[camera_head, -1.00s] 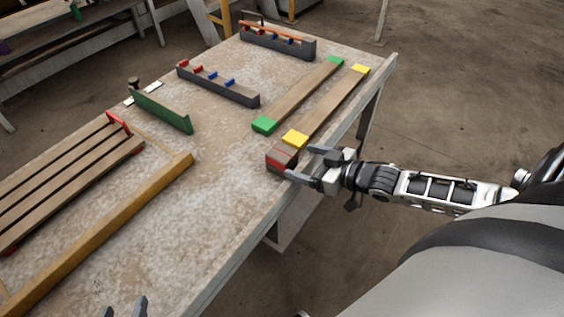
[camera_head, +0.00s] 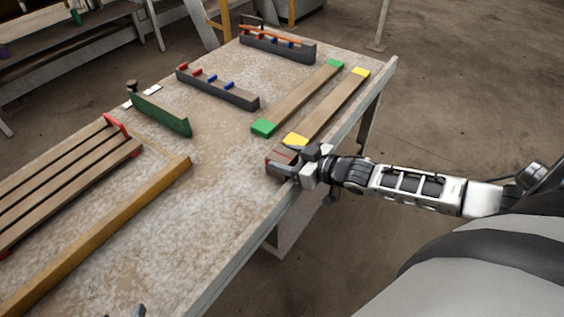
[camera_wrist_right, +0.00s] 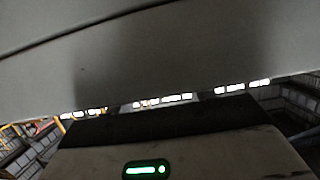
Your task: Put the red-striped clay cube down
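The red-striped clay cube (camera_head: 282,157) is at the table's right edge, just in front of the yellow end of a plank. It is dark with a red band and partly hidden by my right gripper. My right gripper (camera_head: 288,163) has its fingers at the cube, one along its near side and one by its far right side. I cannot tell whether they press on it, or whether the cube rests on the table. Only a tip of my left gripper (camera_head: 138,311) shows at the bottom edge.
Two planks, one with green ends (camera_head: 298,98) and one with yellow ends (camera_head: 335,103), lie beyond the cube. Dark racks with pegs (camera_head: 217,88) and a green block (camera_head: 160,114) stand farther back. A long wooden bar (camera_head: 105,235) lies left. The middle of the table (camera_head: 205,205) is bare.

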